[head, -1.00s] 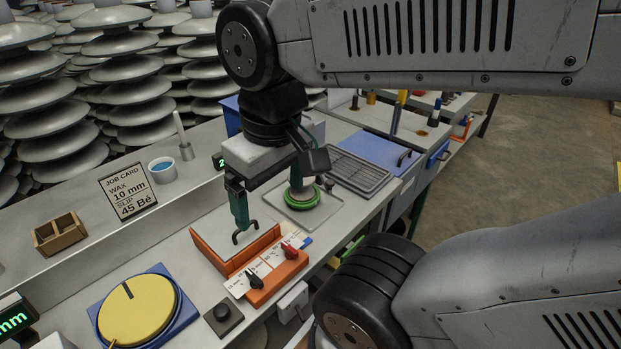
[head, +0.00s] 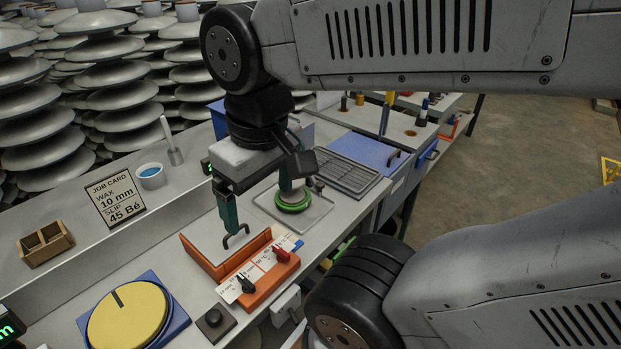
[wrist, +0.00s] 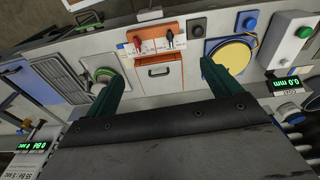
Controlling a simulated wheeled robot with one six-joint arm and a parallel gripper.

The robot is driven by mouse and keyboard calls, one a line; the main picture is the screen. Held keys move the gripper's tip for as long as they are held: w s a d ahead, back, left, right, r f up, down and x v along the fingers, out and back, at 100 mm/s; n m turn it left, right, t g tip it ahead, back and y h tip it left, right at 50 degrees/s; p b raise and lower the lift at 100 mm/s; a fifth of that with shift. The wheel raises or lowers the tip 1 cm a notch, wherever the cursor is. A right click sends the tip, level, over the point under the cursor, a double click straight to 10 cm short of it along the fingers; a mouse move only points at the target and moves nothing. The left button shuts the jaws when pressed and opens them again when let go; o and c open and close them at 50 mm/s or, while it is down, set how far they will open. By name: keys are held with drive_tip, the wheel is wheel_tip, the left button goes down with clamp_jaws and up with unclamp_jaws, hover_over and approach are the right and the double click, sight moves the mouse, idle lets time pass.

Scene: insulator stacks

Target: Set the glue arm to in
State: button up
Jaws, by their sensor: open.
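My gripper (head: 258,208) is open and empty above the bench, over the orange-framed box. Its two green fingers are spread wide apart in the wrist view (wrist: 160,72). I cannot pick out with certainty which part is the glue arm. The orange box (head: 262,287) has a pale lid with a dark handle, and a red knob (head: 281,254) and a black knob (head: 245,284) on a marked scale. A yellow disc (head: 128,318) with a dark mark sits on a blue base to its left.
A job card (head: 115,200), a blue-filled cup (head: 150,176) and a wooden holder (head: 45,243) stand along the back ledge. A green ring (head: 292,203) lies on a tray near the gripper. A black button box (head: 213,322) sits in front. Insulator stacks are behind.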

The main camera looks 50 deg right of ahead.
drive_tip(key=shift+d, duration=0.15)
drive_tip(key=c, duration=0.8)
drive_tip(key=w+d+f+m+g, duration=0.1)
drive_tip(key=w+d+f+m, duration=0.1)
drive_tip(key=d, duration=0.3)
drive_tip(key=w+d+f+m+g, duration=0.1)
drive_tip(key=d+f+m, duration=0.1)
drive_tip(key=d+m, duration=0.2)
drive_tip(key=w+d+f+m, duration=0.2)
drive_tip(key=d+m, duration=0.1)
drive_tip(key=d, duration=0.2)
drive_tip(key=shift+w+d+f+m+g+y, duration=0.2)
drive_tip(key=shift+w+d+m+g+y, duration=0.1)
drive_tip(key=shift+w+d+g+y, duration=0.1)
drive_tip(key=shift+c, duration=0.8)
drive_tip(key=m+t, duration=0.1)
drive_tip(key=m, duration=1.1)
hover_over(320, 183)
drive_tip(key=shift+h, duration=0.3)
drive_tip(key=f, duration=0.5)
drive_tip(key=shift+s+a+f, duration=0.15)
drive_tip(key=shift+s+f, duration=0.05)
drive_tip(key=shift+f, duration=0.1)
drive_tip(key=shift+m, duration=0.6)
drive_tip(key=shift+w+f, duration=0.1)
drive_tip(key=shift+f, duration=0.4)
wheel_tip(320, 183, down, 7)
drive_tip(key=shift+r, duration=0.1)
